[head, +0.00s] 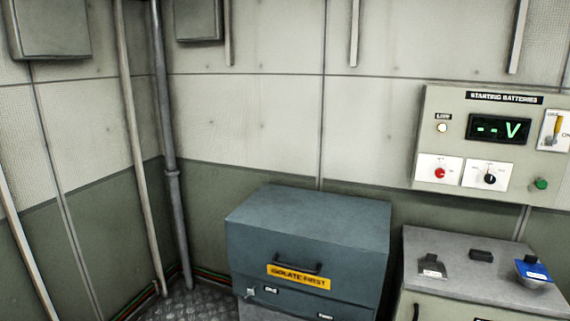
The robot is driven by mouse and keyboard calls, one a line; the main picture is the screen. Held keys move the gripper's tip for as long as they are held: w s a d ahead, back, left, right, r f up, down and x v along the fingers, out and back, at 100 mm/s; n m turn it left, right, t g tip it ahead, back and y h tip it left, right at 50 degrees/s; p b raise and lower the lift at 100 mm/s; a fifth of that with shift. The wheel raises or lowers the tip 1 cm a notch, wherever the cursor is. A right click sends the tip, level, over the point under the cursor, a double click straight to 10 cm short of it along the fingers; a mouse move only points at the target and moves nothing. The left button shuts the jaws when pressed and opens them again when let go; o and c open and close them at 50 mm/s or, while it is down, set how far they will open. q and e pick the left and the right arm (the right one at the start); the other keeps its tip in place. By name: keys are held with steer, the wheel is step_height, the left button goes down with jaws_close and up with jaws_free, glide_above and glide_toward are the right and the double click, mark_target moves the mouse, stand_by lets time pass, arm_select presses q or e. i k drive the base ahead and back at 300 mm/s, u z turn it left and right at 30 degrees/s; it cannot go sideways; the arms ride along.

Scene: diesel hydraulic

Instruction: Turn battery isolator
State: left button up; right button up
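A wall panel labelled "STARTING BATTERIES" (470,181) is at the right in the head view. On it are a red rotary knob (440,173) on a white plate and a black rotary knob (490,179) on another white plate. A yellow lever (556,131) sits on a white plate marked "ON" at the right edge, partly cut off. I cannot tell which of these is the battery isolator. The display (498,129) reads "-- V" in green. A small lamp (442,128) under a label is at its left. Neither of my grippers is in view.
A blue-grey box (300,225) with a handle and a yellow "ISOLATE FIRST" label stands below the panel's left. A grey cabinet (460,247) with small items on top stands at the lower right. Pipes (167,150) run up the left corner. The air before the panel is clear.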

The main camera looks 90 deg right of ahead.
mark_target(439, 173)
steer(key=u, duration=0.65)
steer(key=i, duration=0.2)
steer(key=z, duration=2.05)
steer(key=i, duration=0.1)
steer(key=z, duration=1.75)
steer(key=k, duration=0.45)
steer(key=z, duration=0.2)
steer(key=i, duration=1.7)
steer(key=u, duration=0.3)
